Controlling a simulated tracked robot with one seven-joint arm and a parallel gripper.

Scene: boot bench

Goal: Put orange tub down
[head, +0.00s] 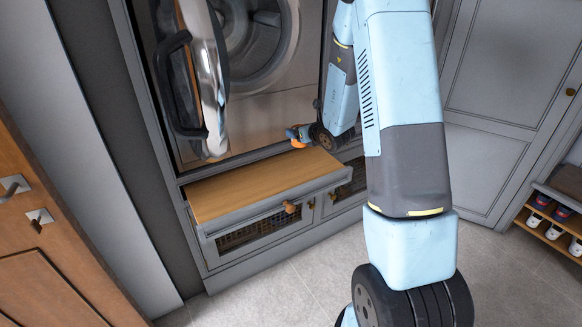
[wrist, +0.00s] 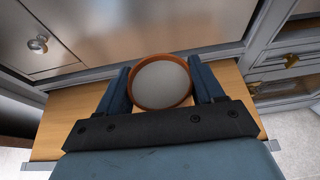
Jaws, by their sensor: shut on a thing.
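The orange tub (wrist: 136,92) is round, with an orange rim and a pale grey inside or top. In the wrist view it sits between the two dark blue fingers of my gripper (wrist: 161,80), which is shut on it from both sides. In the head view only a small orange part of the tub (head: 298,143) shows beside my gripper (head: 303,133), at the far right end of the wooden pull-out top (head: 245,187). My arm hides part of this area. I cannot tell whether the tub touches the wood.
A washing machine (head: 250,110) with its round door (head: 203,80) swung open stands behind the wooden top. A drawer with a mesh front and round knob (head: 290,207) is under it. A shoe rack (head: 550,225) stands at right. Most of the wooden top is bare.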

